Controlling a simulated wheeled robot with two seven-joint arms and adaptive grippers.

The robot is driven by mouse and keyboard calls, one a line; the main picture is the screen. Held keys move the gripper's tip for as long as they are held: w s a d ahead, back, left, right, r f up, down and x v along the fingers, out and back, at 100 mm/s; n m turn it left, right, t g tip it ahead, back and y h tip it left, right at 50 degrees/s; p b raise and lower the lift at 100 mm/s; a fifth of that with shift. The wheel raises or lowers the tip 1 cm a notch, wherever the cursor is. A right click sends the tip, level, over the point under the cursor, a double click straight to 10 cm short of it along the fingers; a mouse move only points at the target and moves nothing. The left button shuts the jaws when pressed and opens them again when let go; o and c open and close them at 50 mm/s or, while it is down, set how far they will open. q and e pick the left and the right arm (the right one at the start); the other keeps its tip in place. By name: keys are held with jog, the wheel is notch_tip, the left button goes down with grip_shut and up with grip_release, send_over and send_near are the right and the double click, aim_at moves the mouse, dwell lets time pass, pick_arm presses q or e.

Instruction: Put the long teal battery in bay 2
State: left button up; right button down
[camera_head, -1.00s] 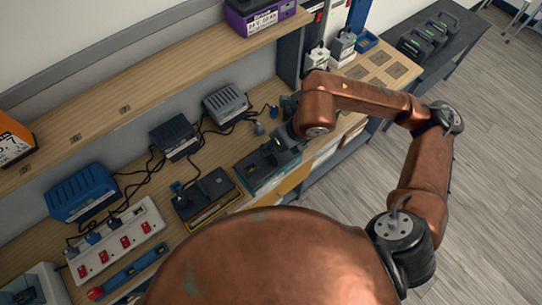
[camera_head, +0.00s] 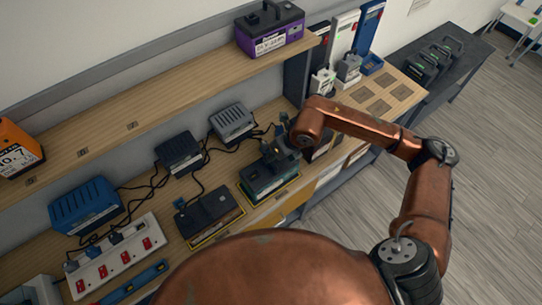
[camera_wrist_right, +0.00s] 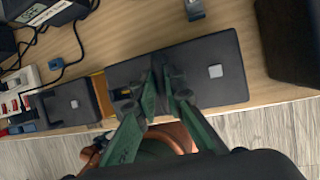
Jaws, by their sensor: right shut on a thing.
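The long teal battery (camera_head: 268,181) has a dark top and teal sides, and lies over a yellow-edged bay on the bench, in front of the right grey charger. My right gripper (camera_head: 279,152) is shut on it from above. In the right wrist view the battery's dark top (camera_wrist_right: 215,66) fills the middle, with the green fingers (camera_wrist_right: 164,80) closed at its near part. I cannot tell whether it rests on the bay floor. A similar dark battery (camera_head: 208,213) sits in the yellow-edged bay to its left. No bay number is readable. My left gripper is not in view.
A grey charger (camera_head: 232,121), a black charger (camera_head: 179,151) and a blue charger (camera_head: 85,204) stand behind with cables. A white power strip (camera_head: 112,257) lies front left. A purple battery (camera_head: 270,29) stands on the shelf. A dark block (camera_wrist_right: 290,40) is close right of the held battery.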

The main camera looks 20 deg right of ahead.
jog(key=shift+a+f, duration=0.1)
jog(key=shift+f, duration=0.65)
jog(key=c, duration=2.4)
grip_release()
jog(key=shift+s+f, duration=0.1)
jog(key=shift+f, duration=0.1)
jog(key=o, duration=0.4)
jog(key=shift+r, duration=0.1)
jog(key=v, duration=1.2)
